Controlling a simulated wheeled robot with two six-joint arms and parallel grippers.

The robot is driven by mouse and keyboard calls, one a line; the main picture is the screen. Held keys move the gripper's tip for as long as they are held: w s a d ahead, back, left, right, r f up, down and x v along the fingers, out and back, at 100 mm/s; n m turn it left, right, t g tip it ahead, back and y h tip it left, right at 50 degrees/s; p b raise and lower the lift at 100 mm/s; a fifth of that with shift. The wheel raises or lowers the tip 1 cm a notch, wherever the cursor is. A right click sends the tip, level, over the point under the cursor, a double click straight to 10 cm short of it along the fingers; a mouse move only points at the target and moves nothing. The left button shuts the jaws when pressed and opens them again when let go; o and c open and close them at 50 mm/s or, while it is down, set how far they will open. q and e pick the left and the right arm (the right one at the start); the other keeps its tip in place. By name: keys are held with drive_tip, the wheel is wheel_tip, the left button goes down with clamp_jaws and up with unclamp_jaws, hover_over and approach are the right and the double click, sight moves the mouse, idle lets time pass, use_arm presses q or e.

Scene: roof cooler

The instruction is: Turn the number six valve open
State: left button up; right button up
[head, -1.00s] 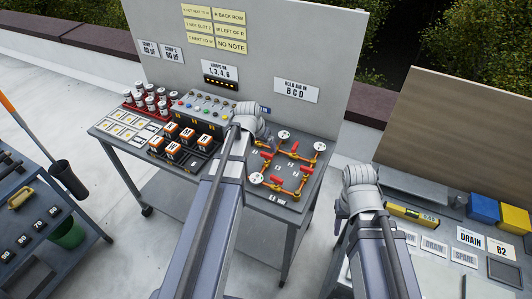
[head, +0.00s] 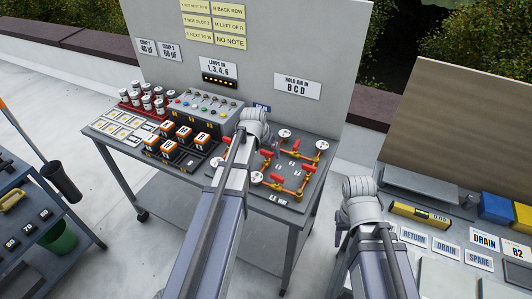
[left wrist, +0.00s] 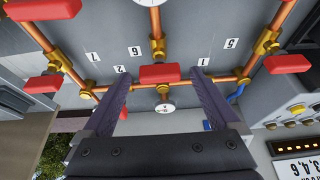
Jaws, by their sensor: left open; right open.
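A copper-pipe manifold (head: 317,170) with red valve handles and round white gauges is on the dark bench, just right of my left wrist. In the left wrist view, my left gripper (left wrist: 162,104) is open and empty. Its fingers reach toward a red handle (left wrist: 160,73), which shows between them; whether they touch anything is unclear. Above this handle stand the number six label (left wrist: 135,50) to its left and, further left, the number two label (left wrist: 120,68). A number one label (left wrist: 204,62) is on the right. My right wrist shows in the head view; its jaws are hidden.
Left of the manifold are a lamp box (head: 205,109), orange-and-black blocks (head: 183,132) and red-and-white canisters. A signboard (head: 280,45) stands behind. Another bench on the right holds a yellow level (head: 420,214) and labels. A tool cart (head: 30,225) is at left.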

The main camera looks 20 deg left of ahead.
use_arm(q)
drive_tip(key=c, duration=1.4)
drive_tip(key=shift+n, duration=0.3)
drive_tip(key=n+y, duration=0.1)
drive_tip(key=n, duration=0.2)
drive_tip(key=shift+d+n+y, duration=0.2)
drive_tip(key=shift+n+y, duration=0.2)
drive_tip(key=n+y, duration=0.1)
drive_tip(key=n, duration=0.2)
drive_tip(key=shift+w+n+g, duration=0.15)
drive_tip(key=shift+n+g, duration=0.15)
drive_tip(key=shift+g, duration=0.1)
drive_tip(key=n, duration=0.2)
drive_tip(key=n+g+y, duration=0.1)
drive_tip(key=n, duration=0.1)
drive_tip(key=shift+w+d+n+y, duration=0.1)
drive_tip(key=shift+n+y, duration=0.2)
drive_tip(key=shift+n+g, duration=0.9)
drive_tip(key=shift+n, duration=0.9)
